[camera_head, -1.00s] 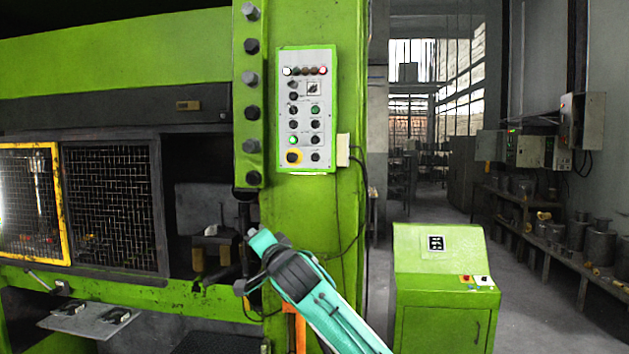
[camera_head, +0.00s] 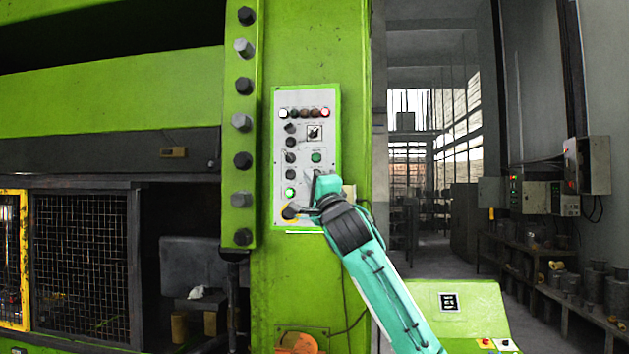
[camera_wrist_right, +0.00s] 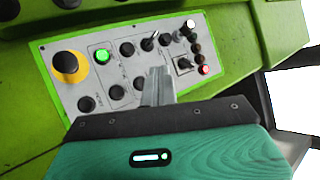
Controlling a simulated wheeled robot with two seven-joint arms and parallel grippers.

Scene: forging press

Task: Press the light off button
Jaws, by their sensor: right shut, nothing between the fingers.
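The grey control panel (camera_head: 278,180) is fixed upright on the green press column. It carries a lit green button (camera_head: 290,192), a black button on a yellow ring (camera_head: 290,212), a dark green button (camera_head: 316,157) and several black buttons and switches. I cannot read which is light off. My right gripper (camera_head: 317,182) is in front of the panel's lower right, hiding part of it. In the right wrist view, the shut, empty fingers (camera_wrist_right: 158,75) point at the panel (camera_wrist_right: 58,84), beside a black button (camera_wrist_right: 116,92). Contact cannot be told. My left gripper is not in view.
A mesh guard (camera_head: 80,258) stands at the left. A green cabinet (camera_head: 470,302) stands low at the right, with an open aisle behind it.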

